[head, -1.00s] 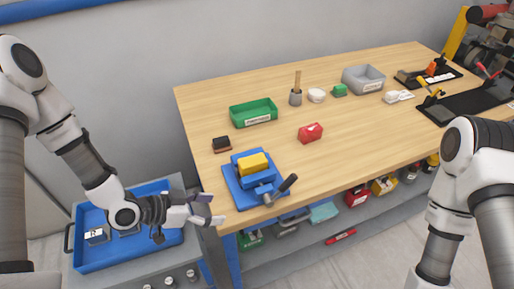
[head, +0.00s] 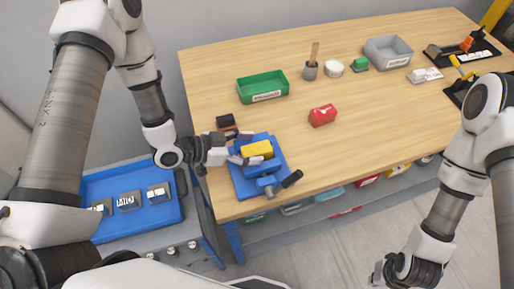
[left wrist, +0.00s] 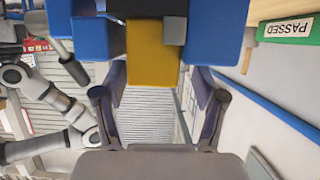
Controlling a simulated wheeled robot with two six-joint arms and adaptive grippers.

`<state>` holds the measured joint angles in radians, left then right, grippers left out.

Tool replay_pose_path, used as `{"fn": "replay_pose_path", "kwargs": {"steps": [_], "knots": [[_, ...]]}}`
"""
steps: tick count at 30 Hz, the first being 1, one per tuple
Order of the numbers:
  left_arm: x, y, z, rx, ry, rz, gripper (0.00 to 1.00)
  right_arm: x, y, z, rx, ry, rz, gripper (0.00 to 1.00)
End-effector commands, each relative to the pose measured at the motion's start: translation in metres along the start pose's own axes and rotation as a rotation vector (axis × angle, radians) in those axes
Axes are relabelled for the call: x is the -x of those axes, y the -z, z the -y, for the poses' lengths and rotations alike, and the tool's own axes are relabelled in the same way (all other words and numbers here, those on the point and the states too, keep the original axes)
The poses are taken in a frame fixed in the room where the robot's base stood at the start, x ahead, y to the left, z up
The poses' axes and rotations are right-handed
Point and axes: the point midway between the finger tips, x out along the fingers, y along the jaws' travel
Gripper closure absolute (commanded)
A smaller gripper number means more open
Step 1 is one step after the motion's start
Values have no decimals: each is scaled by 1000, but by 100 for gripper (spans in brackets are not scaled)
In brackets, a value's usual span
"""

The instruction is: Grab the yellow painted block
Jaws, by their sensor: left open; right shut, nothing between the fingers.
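The yellow painted block (head: 258,149) sits in a blue vise (head: 240,185) with a dark handle, near the table's left front corner. In the left wrist view the yellow block (left wrist: 152,52) is straight ahead, between blue vise parts. My left gripper (head: 241,149) is open at the block's left side, its fingers pointing at it. In the left wrist view the fingertips stand on either side of the block's near end, with gaps on both sides. My right gripper (head: 380,273) is shut and empty, low at the lower right, away from the table.
A dark brown block (head: 226,122) lies close behind my left gripper. A blue tray (head: 100,185) with several grey pieces is at lower left.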

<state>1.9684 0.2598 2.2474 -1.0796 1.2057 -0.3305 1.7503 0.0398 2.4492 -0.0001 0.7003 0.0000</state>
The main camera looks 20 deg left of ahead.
Motion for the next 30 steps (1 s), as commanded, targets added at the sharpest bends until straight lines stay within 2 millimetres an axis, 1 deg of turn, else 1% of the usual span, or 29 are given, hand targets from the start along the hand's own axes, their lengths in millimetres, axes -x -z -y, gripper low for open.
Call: {"fn": "replay_pose_path", "kwargs": {"steps": [1, 3, 8, 9, 11, 12, 15, 25, 28, 30], "knots": [[-5, 1, -1, -3, -3, 1, 29, 3, 0, 0, 0, 0, 1, 100], [-8, 1, -1, -1, -1, 0, 29, 3, 0, 0, 0, 0, 1, 100], [-9, 0, 0, 1, 1, -1, 29, 2, -1, 0, 0, 0, 2, 100], [-8, 0, 0, 1, 1, -1, 33, 2, -1, 0, 0, 0, 2, 100], [-8, 0, 0, 1, 1, -1, 54, 2, -1, 0, 0, 0, 2, 100], [-8, 0, 0, 0, 0, -1, 68, 2, -1, 0, 0, 0, 2, 100], [-8, 0, 0, 0, 1, -1, 100, 2, 0, 0, 0, 0, 1, 100], [-8, 2, 0, 0, 1, -2, 100, 4, -1, 0, 0, 0, 1, 100], [-5, 9, 0, -1, 1, -3, 100, 9, -1, 0, 0, 0, 1, 100], [-2, 17, 1, -1, 2, -3, 100, 16, -1, 0, 0, 0, 1, 100]]}}
